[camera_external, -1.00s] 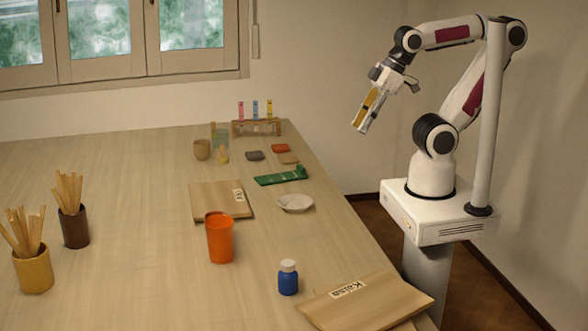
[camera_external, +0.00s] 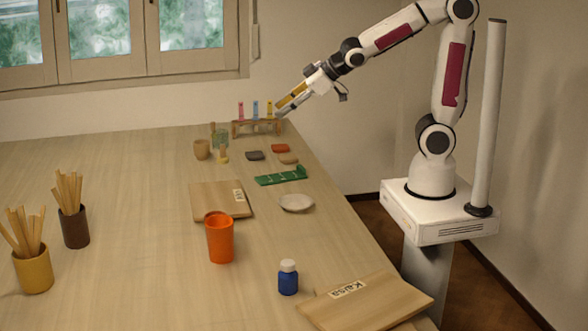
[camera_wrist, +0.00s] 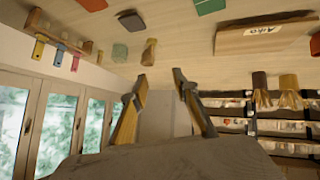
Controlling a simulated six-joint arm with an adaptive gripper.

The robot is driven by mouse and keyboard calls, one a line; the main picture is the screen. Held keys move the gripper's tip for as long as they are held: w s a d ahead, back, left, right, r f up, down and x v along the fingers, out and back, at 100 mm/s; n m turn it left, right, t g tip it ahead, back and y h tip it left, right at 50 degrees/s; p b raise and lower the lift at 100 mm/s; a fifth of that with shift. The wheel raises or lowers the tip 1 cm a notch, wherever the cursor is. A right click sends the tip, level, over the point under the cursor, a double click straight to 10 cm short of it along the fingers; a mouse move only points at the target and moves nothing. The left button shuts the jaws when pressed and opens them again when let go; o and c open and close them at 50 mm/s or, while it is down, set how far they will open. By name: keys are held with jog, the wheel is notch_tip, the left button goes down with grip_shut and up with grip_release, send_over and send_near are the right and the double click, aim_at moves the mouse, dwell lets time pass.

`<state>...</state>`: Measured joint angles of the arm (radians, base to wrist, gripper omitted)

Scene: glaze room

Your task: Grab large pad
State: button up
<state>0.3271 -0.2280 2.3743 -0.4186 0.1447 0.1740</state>
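Three small flat pads lie near the far right of the table in the external view: a grey pad (camera_external: 255,155), a red pad (camera_external: 281,148) and a tan pad (camera_external: 288,159). I cannot tell for sure which counts as the large pad. The grey pad also shows in the wrist view (camera_wrist: 130,20), and a reddish pad (camera_wrist: 93,4) is cut by its top edge. My gripper (camera_external: 279,109) is in the air by the tube rack, beyond the pads in the picture. In the wrist view its fingers (camera_wrist: 161,77) stand apart with nothing between them.
An orange cup (camera_external: 220,240) stands nearer.

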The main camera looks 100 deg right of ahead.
jog(key=w+d+f+t, duration=0.2)
jog(key=w+d+f, duration=0.2)
jog(key=w+d, duration=0.4)
jog(key=n+t+y, duration=0.1)
jog(key=t+y, duration=0.1)
jog(key=y, duration=0.1)
send_near(223, 153)
jog(key=shift+w+d+r, duration=0.95)
jog(key=shift+d+r, duration=0.05)
jog(key=shift+d+f+y, duration=0.15)
jog(key=shift+f+y, duration=0.35)
jog(key=shift+f, duration=0.1)
jog(key=shift+x, duration=1.35)
jog(key=shift+w, duration=0.15)
